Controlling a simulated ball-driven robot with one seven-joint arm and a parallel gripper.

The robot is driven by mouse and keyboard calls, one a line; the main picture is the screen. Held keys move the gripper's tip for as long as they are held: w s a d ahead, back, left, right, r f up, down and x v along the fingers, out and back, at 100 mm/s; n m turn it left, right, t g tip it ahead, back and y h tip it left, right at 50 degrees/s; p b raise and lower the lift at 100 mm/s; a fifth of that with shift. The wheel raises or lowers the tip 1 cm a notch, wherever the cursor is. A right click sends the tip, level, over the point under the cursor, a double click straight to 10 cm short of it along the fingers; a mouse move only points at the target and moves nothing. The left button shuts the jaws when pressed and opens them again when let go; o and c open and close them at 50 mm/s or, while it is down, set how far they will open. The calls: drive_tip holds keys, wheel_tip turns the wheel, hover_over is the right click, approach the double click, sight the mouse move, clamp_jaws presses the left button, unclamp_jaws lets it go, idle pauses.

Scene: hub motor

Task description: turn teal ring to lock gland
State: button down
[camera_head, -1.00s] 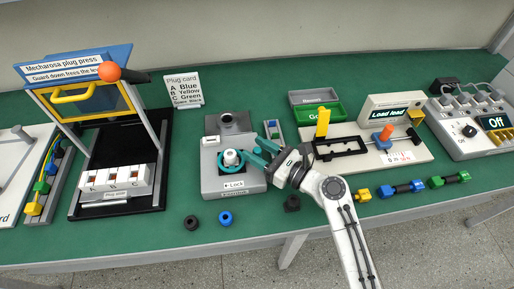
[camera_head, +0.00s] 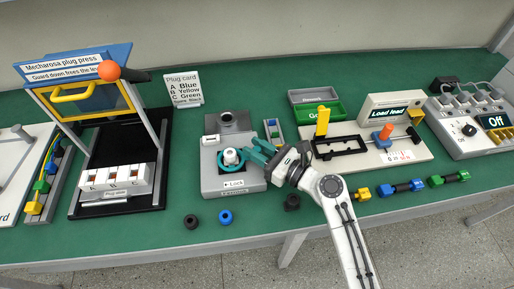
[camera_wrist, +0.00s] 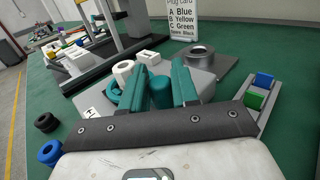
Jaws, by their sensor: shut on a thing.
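The teal ring (camera_head: 221,165) sits around a white gland (camera_head: 230,157) on a grey fixture (camera_head: 210,184) with a "Lock" arrow label (camera_head: 233,183) in front. My gripper (camera_head: 249,150) reaches in from the right, its teal fingers on the ring's right side. In the wrist view, my gripper (camera_wrist: 158,88) is shut on a teal upright post (camera_wrist: 160,93) that appears to belong to the ring. Part of the ring (camera_wrist: 113,91) shows left of the fingers, beside the white gland (camera_wrist: 123,71). The fingers hide the ring's near right part.
A black (camera_head: 191,221) and a blue collar (camera_head: 225,217) lie in front of the fixture. The plug press (camera_head: 115,130) stands to the left. A narrow tray (camera_head: 275,133) with small blocks is right behind my gripper, and the load lead station (camera_head: 410,150) is farther right.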

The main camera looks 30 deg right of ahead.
drive_tip(key=shift+s+a+r+m+h+p, duration=0.15)
drive_tip(key=shift+r+m+h+p, duration=0.15)
drive_tip(key=shift+p, duration=0.4)
drive_tip(key=shift+s+f+m+t+h+p, duration=0.1)
drive_tip(key=shift+s+m+t+h+p, duration=0.2)
drive_tip(key=shift+h+p, duration=0.35)
drive_tip(key=shift+f+h, duration=0.15)
drive_tip(key=shift+h, duration=0.1)
drive_tip(key=c, duration=1)
unclamp_jaws()
